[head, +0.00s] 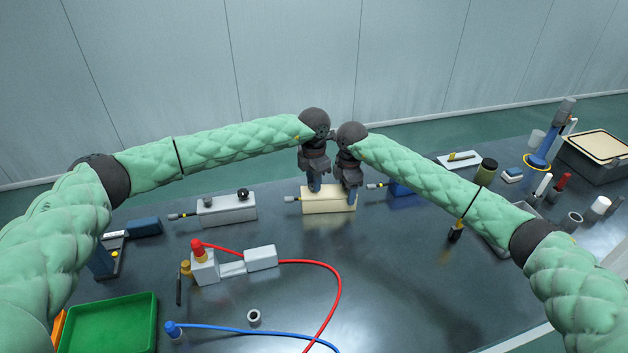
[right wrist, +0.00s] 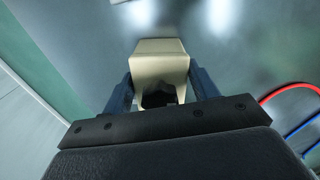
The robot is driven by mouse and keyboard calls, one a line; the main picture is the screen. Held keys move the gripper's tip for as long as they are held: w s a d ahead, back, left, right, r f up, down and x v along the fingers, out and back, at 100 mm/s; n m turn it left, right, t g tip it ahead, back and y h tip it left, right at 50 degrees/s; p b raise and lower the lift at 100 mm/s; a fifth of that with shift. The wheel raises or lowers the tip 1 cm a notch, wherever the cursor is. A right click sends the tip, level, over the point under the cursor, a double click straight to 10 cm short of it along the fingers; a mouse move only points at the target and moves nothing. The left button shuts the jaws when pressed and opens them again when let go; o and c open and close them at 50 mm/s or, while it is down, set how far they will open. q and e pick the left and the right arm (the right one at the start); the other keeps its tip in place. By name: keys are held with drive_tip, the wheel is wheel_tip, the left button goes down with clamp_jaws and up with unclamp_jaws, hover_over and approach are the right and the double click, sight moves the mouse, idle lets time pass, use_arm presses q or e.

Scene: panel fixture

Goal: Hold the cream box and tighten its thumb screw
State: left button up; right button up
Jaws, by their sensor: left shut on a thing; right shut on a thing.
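The cream box (head: 326,203) stands on the dark table in the head view. My right gripper (head: 347,190) is shut across its right end, one blue finger down the front face. In the right wrist view the cream box (right wrist: 160,62) sits between both fingers of the right gripper (right wrist: 161,90), with a dark lobed knob (right wrist: 158,92) on top under the palm. My left gripper (head: 314,187) points down at the box's top, left of the right gripper, and is shut on a small part there, apparently the thumb screw. Its fingertips hide that part.
A grey box (head: 227,210) with knobs stands to the left, and a blue box (head: 402,188) right behind my right arm. A white fixture (head: 205,268) with a red hose, a green tray (head: 110,328) and a blue cable (head: 250,331) lie nearer. Front centre is mostly clear.

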use_arm(q)
drive_tip(key=shift+w+a+m, duration=0.2)
drive_tip(key=shift+a+m, duration=0.15)
drive_tip(key=shift+m, duration=0.55)
drive_tip(key=o, duration=1)
drive_tip(key=shift+s+d, duration=0.1)
drive_tip(key=shift+d, duration=0.05)
drive_tip(key=shift+r, duration=0.1)
wheel_tip(320, 180, up, 12)
drive_tip(key=shift+f, duration=0.1)
